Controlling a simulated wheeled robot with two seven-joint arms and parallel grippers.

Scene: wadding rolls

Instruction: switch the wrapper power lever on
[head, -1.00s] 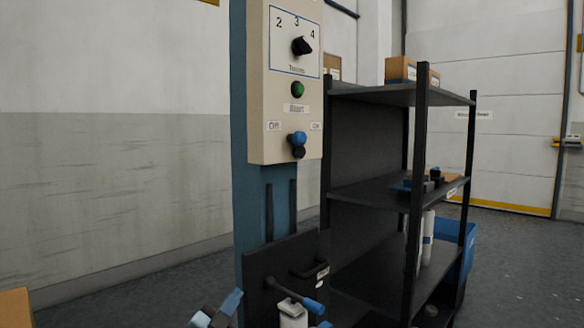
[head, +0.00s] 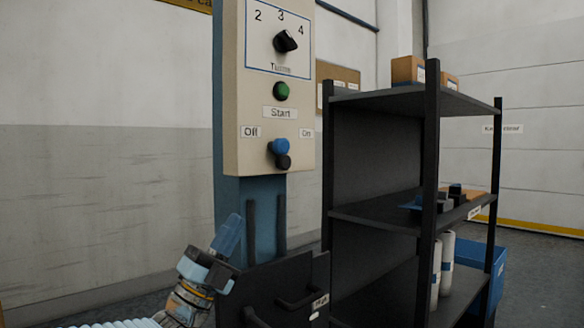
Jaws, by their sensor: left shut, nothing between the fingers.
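The wrapper power lever (head: 280,147) has a blue knob on a dark base. It sits low on the beige control panel (head: 242,105), between an Off label (head: 250,132) on the left and an On label (head: 306,133) on the right. The knob points toward me, and I cannot tell which side it is set to. My left gripper (head: 228,236) is below and to the left of the lever, with blue fingers pointing up. It is shut, empty and apart from the panel. My right gripper is not in view.
Above the lever are a green Start button (head: 281,91) and a black turns dial (head: 285,41). A blue post (head: 230,205) carries the panel. A dark box with handles (head: 285,285) stands below it. A black shelf rack (head: 400,215) stands close on the right.

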